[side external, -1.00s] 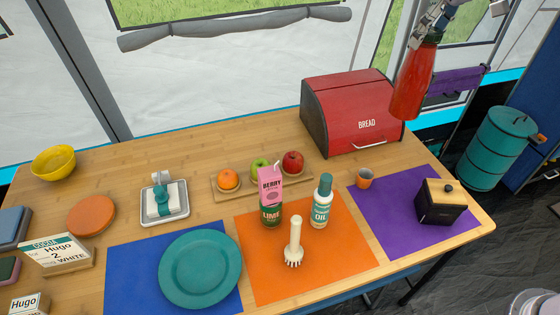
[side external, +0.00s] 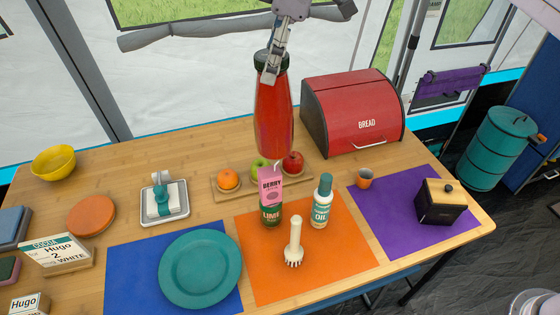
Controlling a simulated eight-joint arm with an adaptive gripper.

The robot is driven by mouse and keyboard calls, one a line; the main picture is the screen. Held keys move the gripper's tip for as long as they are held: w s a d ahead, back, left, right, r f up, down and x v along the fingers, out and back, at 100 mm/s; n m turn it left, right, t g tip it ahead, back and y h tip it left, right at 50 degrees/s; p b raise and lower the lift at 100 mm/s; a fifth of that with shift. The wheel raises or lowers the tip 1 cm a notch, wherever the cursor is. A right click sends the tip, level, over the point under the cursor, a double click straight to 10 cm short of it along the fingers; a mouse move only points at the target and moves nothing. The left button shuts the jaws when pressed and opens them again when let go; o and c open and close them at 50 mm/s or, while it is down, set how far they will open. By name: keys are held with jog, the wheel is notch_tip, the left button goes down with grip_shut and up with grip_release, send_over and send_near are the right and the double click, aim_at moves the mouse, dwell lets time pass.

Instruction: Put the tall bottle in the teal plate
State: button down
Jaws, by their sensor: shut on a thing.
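My gripper (side external: 272,68) is shut on the top of the tall bottle (side external: 273,115), a red bottle with a dark cap. It hangs upright in the air, in the picture above the fruit board and the pink carton. The teal plate (side external: 200,268) lies empty on the blue mat at the front, below and to the left of the bottle in the picture. The bottle hides part of the tent wall behind it.
Fruit sits on a wooden board (side external: 247,190). A red bread box (side external: 352,112) is at the back right. A grey tray (side external: 165,207) is left.

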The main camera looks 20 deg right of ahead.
jog(key=shift+s+a+n+g, duration=0.25)
jog(key=shift+s+a+n, duration=0.7)
jog(key=shift+s+a, duration=1.35)
jog(key=shift+s+a+n+g, duration=0.25)
jog(key=shift+s+a+n, duration=0.8)
jog(key=shift+a, duration=2.3)
notch_tip(320, 180, down, 11)
jog(key=s+a+f, duration=0.4)
jog(key=a+f, duration=0.6)
jog(key=f, duration=0.1)
jog(key=shift+s+a+f, duration=0.25)
jog(key=shift+a+f, duration=0.1)
jog(key=shift+f, duration=0.1)
jog(key=shift+c, duration=2.4)
grip_release()
jog(key=shift+f, duration=0.1)
